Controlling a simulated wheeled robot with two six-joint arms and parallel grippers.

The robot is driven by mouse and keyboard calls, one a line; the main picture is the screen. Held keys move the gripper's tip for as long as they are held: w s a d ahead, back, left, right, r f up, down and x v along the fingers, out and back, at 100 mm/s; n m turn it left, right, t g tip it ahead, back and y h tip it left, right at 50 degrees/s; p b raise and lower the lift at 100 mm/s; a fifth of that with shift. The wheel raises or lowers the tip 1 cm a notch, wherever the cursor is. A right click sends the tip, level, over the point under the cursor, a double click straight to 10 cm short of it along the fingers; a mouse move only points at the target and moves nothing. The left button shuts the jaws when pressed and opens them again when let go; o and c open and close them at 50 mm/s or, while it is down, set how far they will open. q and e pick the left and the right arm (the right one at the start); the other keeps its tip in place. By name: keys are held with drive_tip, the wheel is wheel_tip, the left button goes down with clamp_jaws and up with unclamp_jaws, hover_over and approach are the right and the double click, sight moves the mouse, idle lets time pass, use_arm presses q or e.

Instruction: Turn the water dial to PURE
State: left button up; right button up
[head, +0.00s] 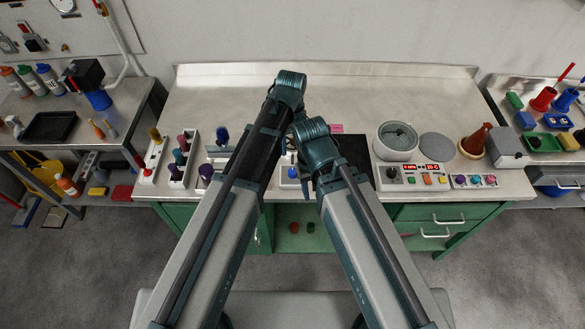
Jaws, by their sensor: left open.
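No label reading PURE is legible, and I cannot tell for sure which control is the water dial. A small white unit with a blue top (291,172) stands mid-bench, partly hidden by my arms. My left arm reaches over the middle of the bench. My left gripper (296,130) is folded down below its far joint, open, with its fingers mostly hidden. Whether it touches anything cannot be told. My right arm ends just right of it, close in front of the white unit. My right gripper (306,183) is too small and covered to read.
White holders with coloured knobs (183,160) stand on the bench's left. A black plate (353,151), a round pot (396,140), a control box with red displays (425,177) and a mortar (474,143) stand right. The bench's back strip is clear.

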sight(293, 171)
use_arm(q)
drive_tip(key=shift+d+f, duration=0.1)
drive_tip(key=shift+d, duration=0.05)
wheel_tip(293, 171, down, 14)
drive_tip(key=b, duration=1.4)
drive_tip(key=shift+r, duration=0.2)
clamp_jaws()
